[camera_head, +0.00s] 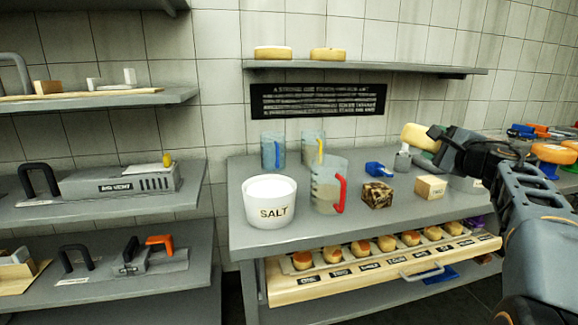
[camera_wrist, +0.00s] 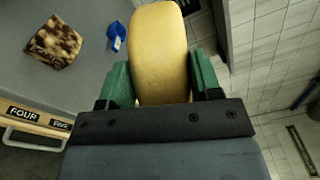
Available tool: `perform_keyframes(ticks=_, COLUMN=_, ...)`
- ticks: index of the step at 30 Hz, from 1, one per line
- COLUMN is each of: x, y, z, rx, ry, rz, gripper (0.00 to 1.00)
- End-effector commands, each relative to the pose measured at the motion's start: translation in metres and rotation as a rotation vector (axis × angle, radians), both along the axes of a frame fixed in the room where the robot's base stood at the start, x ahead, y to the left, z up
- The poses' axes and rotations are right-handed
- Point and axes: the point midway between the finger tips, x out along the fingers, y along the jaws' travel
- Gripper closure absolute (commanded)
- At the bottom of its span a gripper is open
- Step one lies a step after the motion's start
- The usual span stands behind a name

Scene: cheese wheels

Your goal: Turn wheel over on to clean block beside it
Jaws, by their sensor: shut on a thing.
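The pale yellow cheese wheel (camera_head: 420,138) is raised above the right part of the grey table, tilted on its side. In the wrist view the wheel (camera_wrist: 160,35) stands edge-on between the green fingers. My gripper (camera_wrist: 161,78) is shut on it, with one finger at each side. The plain pale wooden block (camera_head: 431,188) sits on the table below the wheel, with a small label on its front. It does not show in the wrist view. A dark mottled block (camera_head: 377,196) sits to its left and also shows in the wrist view (camera_wrist: 55,42).
A white salt tub (camera_head: 270,203), a jug with a red handle (camera_head: 327,188) and a small blue item (camera_head: 379,169) stand on the table. A labelled drawer (camera_head: 370,270) with several small cheeses juts out below. A wall shelf (camera_head: 365,68) holds two wheels.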

Motion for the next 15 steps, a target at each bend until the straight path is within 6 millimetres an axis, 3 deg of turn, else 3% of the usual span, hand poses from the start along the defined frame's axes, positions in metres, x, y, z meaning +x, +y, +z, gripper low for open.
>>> perform_keyframes(ticks=1, x=-0.001, y=0.0001, z=0.0123, rx=0.031, ry=0.0, rz=0.0, gripper=0.98)
perform_keyframes(ticks=15, x=0.0002, y=-0.0055, z=0.022, rx=0.342, ry=0.053, rz=0.0, gripper=0.98)
